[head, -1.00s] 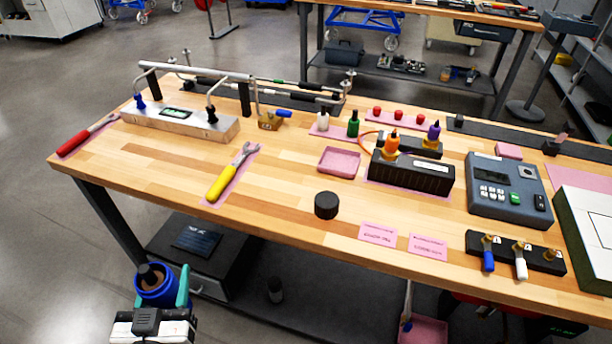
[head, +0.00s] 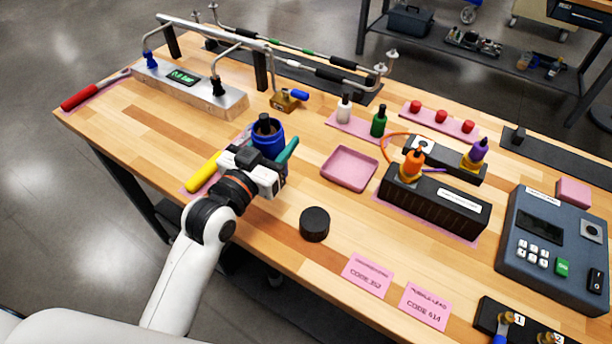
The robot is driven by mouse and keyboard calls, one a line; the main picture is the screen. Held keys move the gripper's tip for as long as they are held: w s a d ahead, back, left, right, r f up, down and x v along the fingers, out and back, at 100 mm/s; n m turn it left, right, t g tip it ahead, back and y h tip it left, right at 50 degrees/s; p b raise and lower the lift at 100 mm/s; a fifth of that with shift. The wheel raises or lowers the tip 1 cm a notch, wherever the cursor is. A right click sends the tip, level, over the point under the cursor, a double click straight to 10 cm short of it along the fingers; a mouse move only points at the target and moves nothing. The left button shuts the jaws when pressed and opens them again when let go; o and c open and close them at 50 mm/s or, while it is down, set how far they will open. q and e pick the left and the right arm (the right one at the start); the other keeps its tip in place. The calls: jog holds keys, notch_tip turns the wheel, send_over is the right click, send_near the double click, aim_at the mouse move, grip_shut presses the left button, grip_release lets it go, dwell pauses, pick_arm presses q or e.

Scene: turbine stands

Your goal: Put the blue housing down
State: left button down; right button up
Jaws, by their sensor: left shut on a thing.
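The blue housing (head: 268,138) is a blue cylinder with a dark, brownish piece in its open top. It is upright over the table, in front of the brass fitting with the blue handle. My left gripper (head: 272,152) is shut on the blue housing, with teal fingers at its sides. I cannot tell whether the housing's base touches the table, because the gripper hides it. My right gripper is not in view.
A yellow-handled wrench (head: 204,172) lies on a pink mat left of the gripper, partly hidden. A black cylinder (head: 314,223) stands in front and a pink tray (head: 349,168) to the right. The silver gauge block (head: 190,91) is behind left. Bare wood lies around the black cylinder.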

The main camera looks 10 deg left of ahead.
pick_arm(q)
jog(key=shift+m+h, duration=0.4)
jog(key=w+f, duration=0.1)
jog(key=f, duration=0.1)
jog(key=w+f, duration=0.1)
jog(key=f, duration=0.2)
jog(key=w+d+f, duration=0.1)
jog(key=f, duration=0.2)
jog(key=shift+w, duration=0.25)
jog(key=shift+f+b, duration=0.15)
jog(key=shift+b, duration=0.2)
jog(key=c, duration=0.7)
grip_release()
jog(key=shift+o, duration=0.2)
